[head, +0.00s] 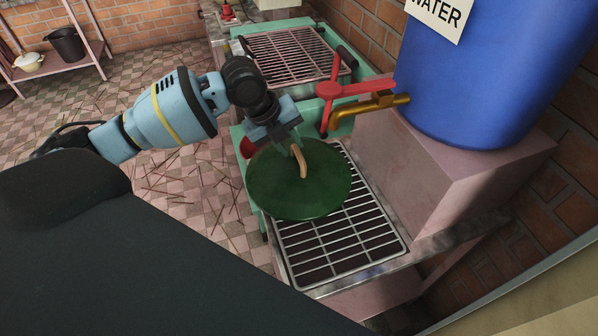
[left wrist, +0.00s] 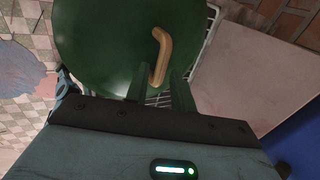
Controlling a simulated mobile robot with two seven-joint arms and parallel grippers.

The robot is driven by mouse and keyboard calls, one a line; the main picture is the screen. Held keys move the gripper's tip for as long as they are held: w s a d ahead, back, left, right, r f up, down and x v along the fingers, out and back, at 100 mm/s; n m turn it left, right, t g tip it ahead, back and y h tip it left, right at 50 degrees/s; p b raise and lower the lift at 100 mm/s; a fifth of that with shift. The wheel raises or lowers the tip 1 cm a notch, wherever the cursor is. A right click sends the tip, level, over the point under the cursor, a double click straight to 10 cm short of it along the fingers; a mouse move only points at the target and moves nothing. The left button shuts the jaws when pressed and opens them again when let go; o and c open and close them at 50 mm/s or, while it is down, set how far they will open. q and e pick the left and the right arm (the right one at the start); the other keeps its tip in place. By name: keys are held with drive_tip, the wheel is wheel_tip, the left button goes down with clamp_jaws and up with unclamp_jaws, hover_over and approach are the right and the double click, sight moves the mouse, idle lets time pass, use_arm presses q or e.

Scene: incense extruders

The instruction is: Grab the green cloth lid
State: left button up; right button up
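The green lid (head: 270,190) is a round, dark green disc with a curved tan handle (head: 302,164) on top. In the head view it sits over the near machine, covering part of the metal rack. My left gripper (head: 298,150) points down at the handle. In the left wrist view the lid (left wrist: 95,45) fills the upper left. The handle (left wrist: 161,50) reaches down to the fingertips of my left gripper (left wrist: 162,78), whose two fingers stand apart with a gap between them. I cannot tell whether they touch the handle. My right gripper is not in view.
A metal rack (head: 345,240) lies under and in front of the lid. A red valve handle (head: 352,90) and brass tap (head: 372,108) stick out just right of my left gripper, from a blue water barrel (head: 475,75). Another rack (head: 290,52) is behind.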

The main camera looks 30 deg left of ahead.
sight(297, 153)
use_arm(q)
drive_tip(key=shift+x, duration=2.55)
drive_tip(key=shift+d+r, duration=0.1)
drive_tip(key=shift+d, duration=0.05)
drive_tip(key=shift+c, duration=0.3)
clamp_jaws()
